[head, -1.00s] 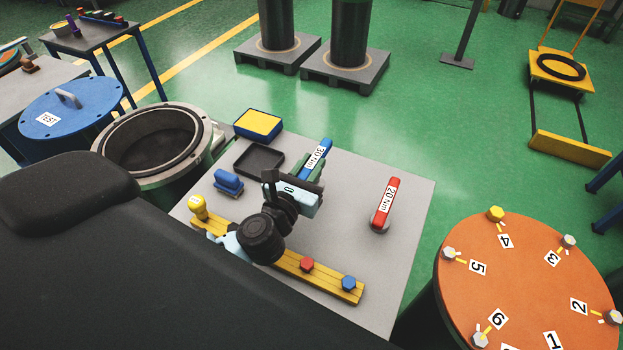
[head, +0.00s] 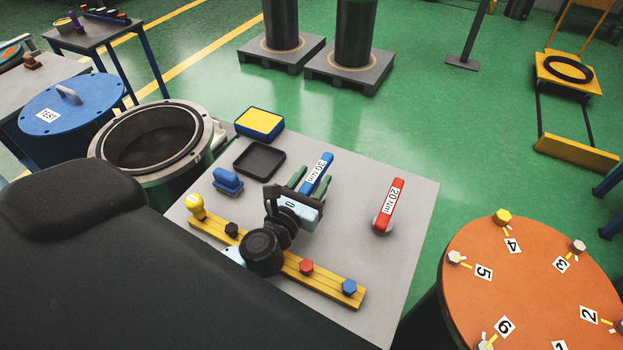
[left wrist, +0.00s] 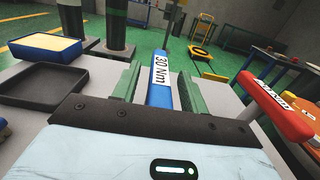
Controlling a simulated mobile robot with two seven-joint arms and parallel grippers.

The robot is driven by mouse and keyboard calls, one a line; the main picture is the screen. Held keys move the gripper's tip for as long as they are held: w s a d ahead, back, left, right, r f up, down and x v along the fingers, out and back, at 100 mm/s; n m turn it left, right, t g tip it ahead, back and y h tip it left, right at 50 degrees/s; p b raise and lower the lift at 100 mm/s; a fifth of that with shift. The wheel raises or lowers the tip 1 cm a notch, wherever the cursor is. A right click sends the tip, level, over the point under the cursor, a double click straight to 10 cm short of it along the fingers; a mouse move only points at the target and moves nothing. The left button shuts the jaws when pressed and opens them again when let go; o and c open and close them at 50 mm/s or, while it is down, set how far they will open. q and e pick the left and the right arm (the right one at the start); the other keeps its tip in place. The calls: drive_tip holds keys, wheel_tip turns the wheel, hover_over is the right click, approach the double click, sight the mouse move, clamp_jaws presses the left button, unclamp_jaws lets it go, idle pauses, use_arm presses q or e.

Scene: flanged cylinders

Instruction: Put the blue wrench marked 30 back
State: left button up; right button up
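The blue wrench marked 30 Nm (head: 320,170) is over the back middle of the grey table (head: 345,255). Its handle points away from me; its near end is hidden by my left gripper. My left gripper (head: 312,181) has its green fingers spread, one on each side of the handle. In the left wrist view, the blue wrench (left wrist: 160,85) lies between the fingers, with a clear gap on its left and a narrower one on its right. The red 20 Nm wrench (head: 392,200) is on the table to the right. My right gripper is not in view.
A yellow rail (head: 280,258) with bolts crosses the front. An orange round lid (head: 520,280) stands right. The table between the wrenches is bare.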

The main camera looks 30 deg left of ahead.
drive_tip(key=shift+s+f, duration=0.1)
use_arm(q)
drive_tip(key=shift+f, duration=0.1)
drive_tip(key=s+b, duration=0.2)
drive_tip(key=s, duration=1)
drive_tip(key=shift+r+b, duration=0.3)
drive_tip(key=shift+r, duration=0.05)
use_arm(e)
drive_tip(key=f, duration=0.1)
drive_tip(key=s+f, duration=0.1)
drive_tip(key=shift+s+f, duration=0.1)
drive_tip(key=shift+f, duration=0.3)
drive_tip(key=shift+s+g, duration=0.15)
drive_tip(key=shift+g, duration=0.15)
